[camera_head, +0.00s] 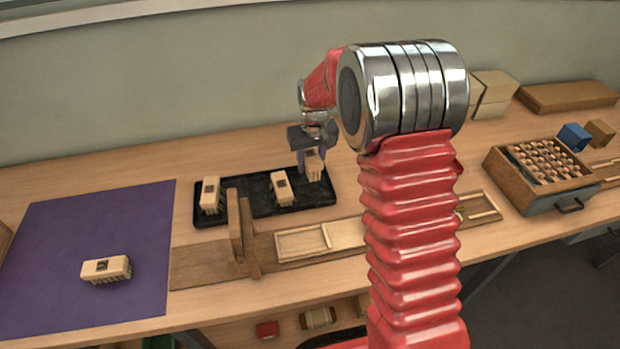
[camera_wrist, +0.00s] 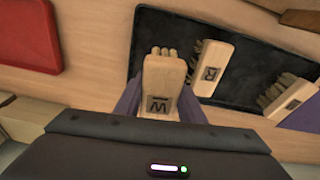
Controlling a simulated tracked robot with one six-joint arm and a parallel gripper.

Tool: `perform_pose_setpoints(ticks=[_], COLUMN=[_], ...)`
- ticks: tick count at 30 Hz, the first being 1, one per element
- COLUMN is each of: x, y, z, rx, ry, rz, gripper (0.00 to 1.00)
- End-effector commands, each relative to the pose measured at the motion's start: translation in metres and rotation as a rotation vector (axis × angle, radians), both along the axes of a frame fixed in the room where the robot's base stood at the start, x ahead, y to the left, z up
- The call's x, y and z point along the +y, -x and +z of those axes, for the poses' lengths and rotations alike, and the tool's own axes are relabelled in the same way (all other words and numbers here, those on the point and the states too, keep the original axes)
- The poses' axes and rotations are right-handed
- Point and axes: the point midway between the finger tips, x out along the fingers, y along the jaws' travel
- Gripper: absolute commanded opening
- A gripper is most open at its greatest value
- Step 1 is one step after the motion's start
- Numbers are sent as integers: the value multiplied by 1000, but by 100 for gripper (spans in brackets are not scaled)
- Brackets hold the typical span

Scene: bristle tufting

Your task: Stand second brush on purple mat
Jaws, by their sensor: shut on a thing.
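My gripper (camera_head: 312,157) is shut on a wooden brush (camera_head: 314,167) at the right end of the black tray. In the wrist view the held brush (camera_wrist: 162,85) sits between the fingers, with a dark letter mark on its block and pale bristle tufts at its far end. I cannot tell whether it still touches the tray. The purple mat (camera_head: 60,230) lies at the far left and bears one brush (camera_head: 106,269), bristles downward. Two more brushes, one at the left (camera_head: 210,194) and one in the middle (camera_head: 281,188), are on the black tray (camera_head: 245,203).
A wooden upright fixture (camera_head: 240,232) stands in front of the tray, with a long wooden strip beside it. A wooden box of tufts (camera_head: 540,175) and a blue block (camera_head: 573,137) are at right. Much of the purple mat is bare.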

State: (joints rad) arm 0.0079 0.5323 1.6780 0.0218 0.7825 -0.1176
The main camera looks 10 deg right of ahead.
Motion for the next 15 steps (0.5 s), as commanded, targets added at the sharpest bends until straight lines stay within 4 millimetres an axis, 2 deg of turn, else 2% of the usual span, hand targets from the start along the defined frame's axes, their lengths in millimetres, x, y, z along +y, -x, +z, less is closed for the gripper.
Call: perform_pose_setpoints(ticks=[3,15], x=[0,-1], y=[0,0], z=[-11,-17], rx=[1,0], ry=[0,0], rz=[-1,-2], gripper=[15,15])
